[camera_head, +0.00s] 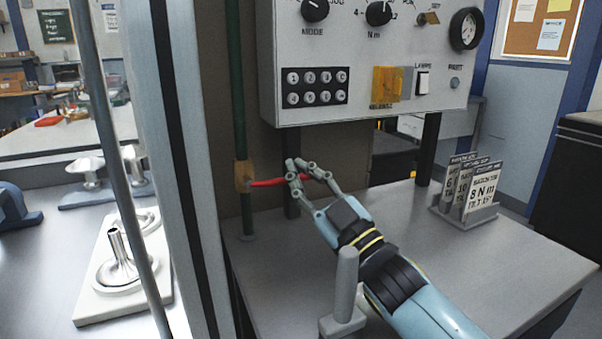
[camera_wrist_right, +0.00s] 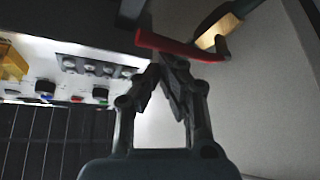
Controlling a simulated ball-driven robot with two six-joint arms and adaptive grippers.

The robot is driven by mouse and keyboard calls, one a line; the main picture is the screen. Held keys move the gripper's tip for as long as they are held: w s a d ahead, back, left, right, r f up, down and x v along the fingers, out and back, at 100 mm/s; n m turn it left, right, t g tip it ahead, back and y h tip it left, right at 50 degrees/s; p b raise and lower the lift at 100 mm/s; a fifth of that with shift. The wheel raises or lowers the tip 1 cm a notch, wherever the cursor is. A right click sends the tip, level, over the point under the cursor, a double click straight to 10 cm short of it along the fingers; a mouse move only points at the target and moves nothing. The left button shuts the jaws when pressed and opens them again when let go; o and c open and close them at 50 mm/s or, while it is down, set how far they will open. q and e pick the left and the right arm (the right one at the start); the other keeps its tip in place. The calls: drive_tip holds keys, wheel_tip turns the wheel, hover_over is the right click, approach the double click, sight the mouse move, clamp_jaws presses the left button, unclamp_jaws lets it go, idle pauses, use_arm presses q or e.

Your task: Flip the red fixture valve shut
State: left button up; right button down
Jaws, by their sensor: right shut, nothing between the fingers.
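The red valve handle (camera_head: 268,182) sticks out to the right from a brass valve body (camera_head: 243,176) on a green vertical pipe (camera_head: 238,90). The handle lies about level, across the pipe's line. My right gripper (camera_head: 292,168) is shut and empty, with its fingertips at the handle's outer part. In the right wrist view the red handle (camera_wrist_right: 178,46) passes just beyond the closed fingertips (camera_wrist_right: 167,66), and the brass body (camera_wrist_right: 218,32) is at upper right. I cannot tell whether the fingers touch the handle. My left gripper is not in view.
A control panel (camera_head: 360,110) with knobs, buttons and a yellow flap hangs above the handle. A grey lever (camera_head: 346,285) stands in front, near my right arm. A card holder (camera_head: 465,215) sits on the bench at right. A metal post (camera_head: 180,170) stands left of the pipe.

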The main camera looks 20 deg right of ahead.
drive_tip(key=shift+f, duration=0.2)
drive_tip(key=s+d, duration=0.3)
drive_tip(key=s, duration=0.9)
drive_tip(key=shift+s+d, duration=0.25)
drive_tip(key=shift+s, duration=0.05)
